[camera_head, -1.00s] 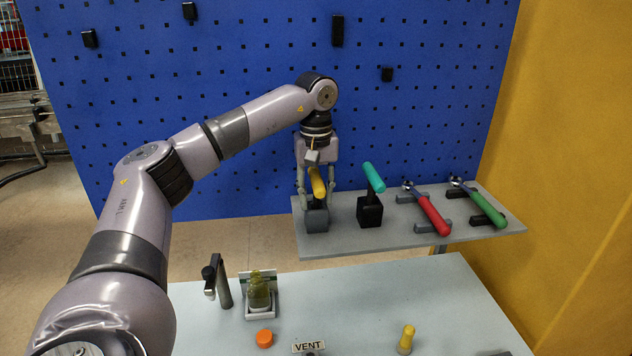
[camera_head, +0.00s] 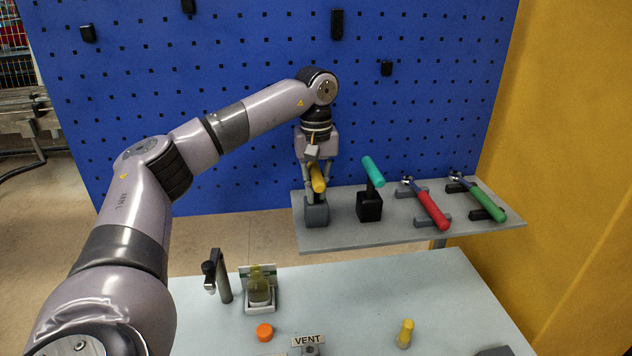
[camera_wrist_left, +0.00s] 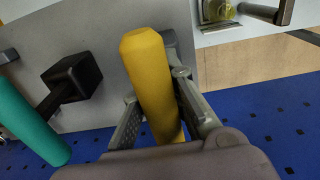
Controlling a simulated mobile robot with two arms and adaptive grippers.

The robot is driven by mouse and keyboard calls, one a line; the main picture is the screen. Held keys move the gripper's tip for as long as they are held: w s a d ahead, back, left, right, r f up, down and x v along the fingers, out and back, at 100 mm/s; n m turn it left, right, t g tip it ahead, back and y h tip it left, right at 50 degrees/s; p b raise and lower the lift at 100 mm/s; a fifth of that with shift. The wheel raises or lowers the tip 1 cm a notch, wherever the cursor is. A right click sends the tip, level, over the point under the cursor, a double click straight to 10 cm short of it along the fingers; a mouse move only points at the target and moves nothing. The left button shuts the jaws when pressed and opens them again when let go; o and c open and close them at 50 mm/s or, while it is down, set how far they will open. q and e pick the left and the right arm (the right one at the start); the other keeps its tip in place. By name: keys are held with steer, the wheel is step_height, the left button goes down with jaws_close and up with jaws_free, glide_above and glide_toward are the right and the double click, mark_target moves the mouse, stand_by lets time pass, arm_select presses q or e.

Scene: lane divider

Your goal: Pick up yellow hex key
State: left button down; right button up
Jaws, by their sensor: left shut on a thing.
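The yellow hex key (camera_head: 318,178) stands at the left end of the grey shelf, its handle tilted above a grey block holder (camera_head: 316,213). My left gripper (camera_head: 317,182) points down from above and is shut on the yellow handle. In the left wrist view the yellow handle (camera_wrist_left: 150,80) lies between the two fingers of the left gripper (camera_wrist_left: 158,125). The lower part of the key is hidden, so I cannot tell whether it still sits in the holder. My right gripper is not in view.
A teal-handled tool (camera_head: 372,171) stands in a black holder (camera_head: 369,206) close to the right. Red (camera_head: 432,210) and green (camera_head: 487,203) ratchets lie farther right on the shelf (camera_head: 345,239). A blue pegboard (camera_head: 230,80) rises behind. The table in front holds a bottle (camera_head: 259,288) and an orange cap (camera_head: 264,332).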

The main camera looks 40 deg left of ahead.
mark_target(316, 170)
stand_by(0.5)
arm_select(q)
steer(key=shift+r+b, duration=0.3)
steer(key=shift+r, duration=0.3)
step_height(316, 170, up, 4)
steer(key=shift+b, duration=0.7)
step_height(316, 170, up, 7)
steer(key=shift+r+p, duration=0.15)
steer(key=shift+p, duration=1)
step_height(316, 170, up, 8)
steer(key=shift+f, duration=0.25)
